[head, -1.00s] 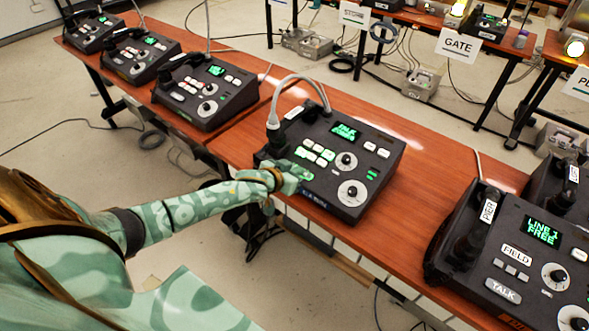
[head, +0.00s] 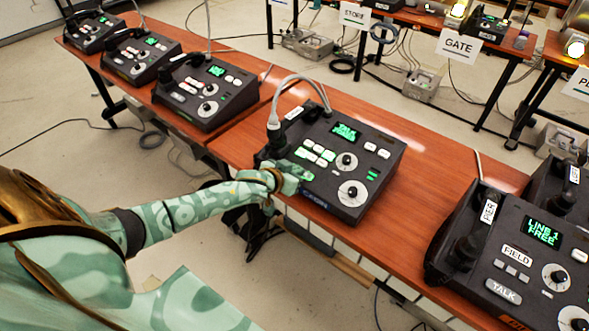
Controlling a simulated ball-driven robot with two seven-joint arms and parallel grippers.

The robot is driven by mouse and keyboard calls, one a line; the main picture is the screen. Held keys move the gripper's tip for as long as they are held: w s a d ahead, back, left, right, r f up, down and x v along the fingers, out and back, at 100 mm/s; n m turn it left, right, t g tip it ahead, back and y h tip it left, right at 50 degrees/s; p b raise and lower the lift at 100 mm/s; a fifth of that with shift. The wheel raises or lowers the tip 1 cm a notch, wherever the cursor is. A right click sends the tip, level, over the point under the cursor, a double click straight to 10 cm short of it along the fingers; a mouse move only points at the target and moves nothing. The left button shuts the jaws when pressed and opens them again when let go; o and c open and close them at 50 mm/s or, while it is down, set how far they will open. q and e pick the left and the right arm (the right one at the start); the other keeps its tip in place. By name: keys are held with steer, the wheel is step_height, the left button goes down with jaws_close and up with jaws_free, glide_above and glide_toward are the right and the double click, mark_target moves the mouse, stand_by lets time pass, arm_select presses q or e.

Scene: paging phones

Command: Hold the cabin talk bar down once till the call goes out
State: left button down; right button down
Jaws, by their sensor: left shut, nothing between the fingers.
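The middle console (head: 380,150) is a dark desk phone on the wooden table, with a handset at its left side. Its small screen (head: 345,132) shows green text in two lines that I cannot read surely. My left gripper (head: 303,174) is shut and empty, with its fingertips at the lower left of this console's face, where a talk bar sits on the similar console at the right. The fingers cover that spot, so I cannot see the bar or tell if it is down. The console's name label (head: 293,113) is too small to read. My right gripper is not in view.
Pale buttons (head: 320,149) and two white dials (head: 352,193) lie close to my left gripper. Several similar consoles stand at the far left. The table (head: 425,215) is bare between the middle and right consoles.

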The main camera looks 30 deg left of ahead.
arm_select(q)
steer(key=shift+s+d+f+p, duration=0.2)
steer(key=shift+s+p, duration=0.1)
steer(key=shift+p, duration=0.2)
steer(key=s+a+r+p, duration=0.1)
steer(key=s+r+p, duration=0.6)
steer(key=s+r, duration=0.2)
steer(key=shift+a+r, duration=0.1)
steer(key=shift+r, duration=0.05)
stand_by(0.7)
